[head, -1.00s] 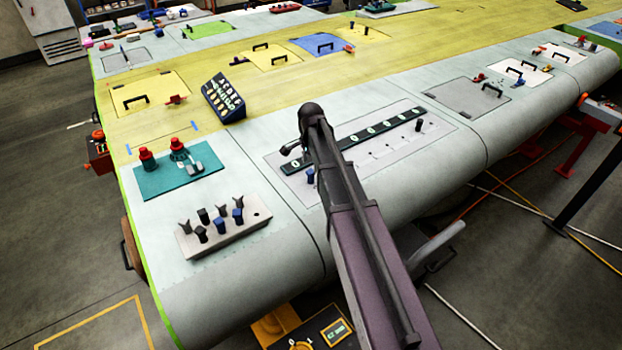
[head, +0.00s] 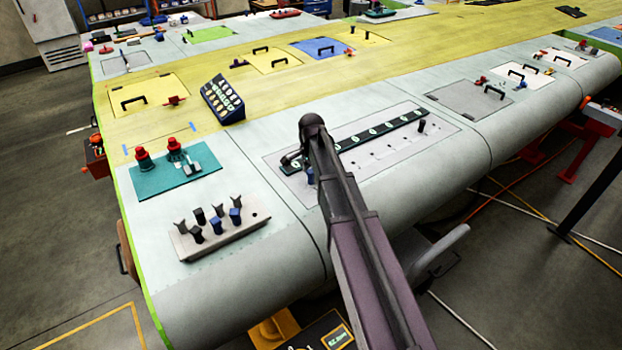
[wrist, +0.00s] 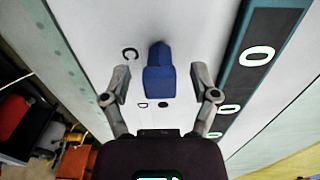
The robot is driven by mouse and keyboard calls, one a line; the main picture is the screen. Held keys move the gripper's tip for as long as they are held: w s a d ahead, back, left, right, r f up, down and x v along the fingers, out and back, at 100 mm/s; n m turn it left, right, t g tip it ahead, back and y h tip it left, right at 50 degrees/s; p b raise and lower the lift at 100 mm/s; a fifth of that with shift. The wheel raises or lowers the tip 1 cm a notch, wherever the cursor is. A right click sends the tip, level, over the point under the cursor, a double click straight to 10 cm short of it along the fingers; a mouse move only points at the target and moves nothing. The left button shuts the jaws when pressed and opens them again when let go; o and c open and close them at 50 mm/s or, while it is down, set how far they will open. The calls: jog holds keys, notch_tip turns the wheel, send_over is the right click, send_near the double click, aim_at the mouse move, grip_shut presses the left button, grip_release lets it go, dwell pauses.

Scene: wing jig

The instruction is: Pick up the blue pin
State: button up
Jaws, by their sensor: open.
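A blue pin (wrist: 158,78) stands in the pale panel in the wrist view, between the two fingers of my gripper (wrist: 160,72). The fingers are open, one on each side of the pin, with a gap to it on both sides. In the head view the same pin (head: 310,176) shows just below my gripper, partly hidden by my arm. More blue pins (head: 235,216) stand in a grey block (head: 220,241) at the left, among black and grey ones.
A dark strip with white ring marks (head: 370,137) runs along the panel beside the pin, and it is close to the right finger in the wrist view (wrist: 262,50). A black pin (head: 422,126) stands at the panel's far right. A teal plate (head: 150,185) with red-topped parts lies left.

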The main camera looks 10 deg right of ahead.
aim_at(311, 171)
grip_shut()
dwell(0.3)
jog(key=shift+r, duration=0.15)
notch_tip(311, 171, up, 3)
jog(key=p, duration=0.3)
jog(key=shift+r+p, duration=0.2)
jog(key=shift+p, duration=0.15)
jog(key=a, duration=0.5)
jog(key=s+a+r+p, duration=0.1)
jog(key=a, duration=0.4)
jog(key=s+a, duration=0.1)
jog(key=a, duration=0.5)
jog(key=shift+r, duration=0.15)
jog(key=shift+d, duration=0.1)
